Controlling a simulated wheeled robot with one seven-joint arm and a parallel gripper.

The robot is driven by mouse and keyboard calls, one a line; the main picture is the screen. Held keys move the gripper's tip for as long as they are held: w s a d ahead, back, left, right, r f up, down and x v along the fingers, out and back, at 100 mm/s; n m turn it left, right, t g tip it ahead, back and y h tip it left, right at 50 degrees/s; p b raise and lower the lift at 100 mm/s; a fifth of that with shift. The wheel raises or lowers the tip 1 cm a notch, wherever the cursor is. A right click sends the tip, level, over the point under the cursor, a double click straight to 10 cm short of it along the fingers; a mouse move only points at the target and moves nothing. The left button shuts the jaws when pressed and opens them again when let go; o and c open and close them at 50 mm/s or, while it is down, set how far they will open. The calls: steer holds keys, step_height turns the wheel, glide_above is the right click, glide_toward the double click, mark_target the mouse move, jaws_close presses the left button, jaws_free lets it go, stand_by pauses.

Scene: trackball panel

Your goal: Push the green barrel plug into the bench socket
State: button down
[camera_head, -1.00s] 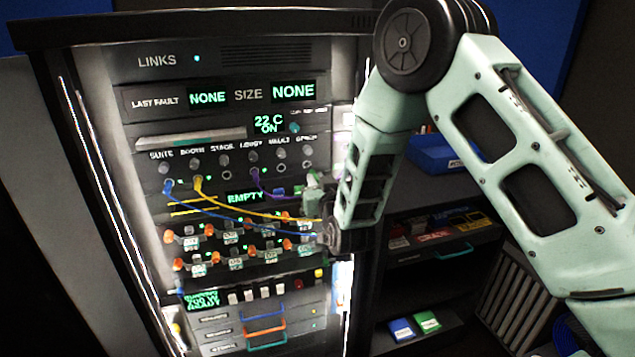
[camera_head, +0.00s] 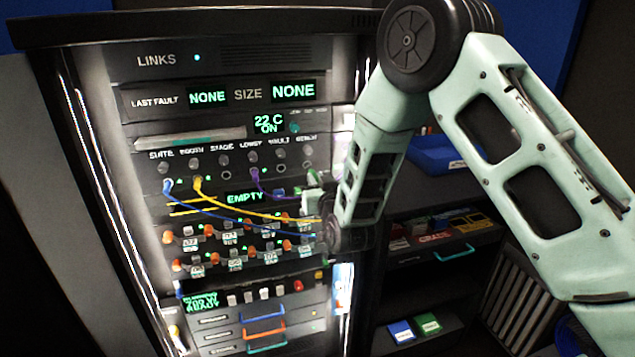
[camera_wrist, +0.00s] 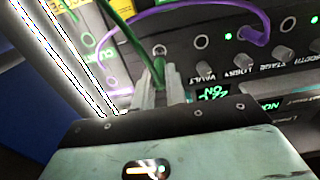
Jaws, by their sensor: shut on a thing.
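The green barrel plug (camera_wrist: 160,70) sits between the fingers of my gripper (camera_wrist: 159,76) in the wrist view, mostly hidden by them. Its green cable (camera_wrist: 148,38) rises from the fingers toward the top left. My gripper is shut on the plug, close in front of the panel. A dark ringed socket (camera_wrist: 160,49), one place beyond the vault socket (camera_wrist: 203,42), lies just past the fingertips. It appears to be the bench socket, whose label is out of view there. In the head view my gripper (camera_head: 313,190) is small, below the right end of the socket row.
A purple cable (camera_wrist: 190,22) is plugged in at the lobby socket and loops past the green one. Blue (camera_head: 215,210) and yellow (camera_head: 235,212) cables run from the left sockets across the panel. Orange-knobbed switches (camera_head: 167,237) fill the rows below. A shelf (camera_head: 440,250) stands to the right.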

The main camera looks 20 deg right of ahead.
mark_target(311, 169)
steer(key=shift+w+b, duration=0.75)
steer(key=shift+w, duration=2)
steer(key=c, duration=1.3)
jaws_free()
steer(key=shift+c, duration=0.2)
steer(key=shift+s, duration=0.1)
steer(key=s+b, duration=0.6)
steer(key=s, duration=1.1)
steer(key=shift+s, duration=0.15)
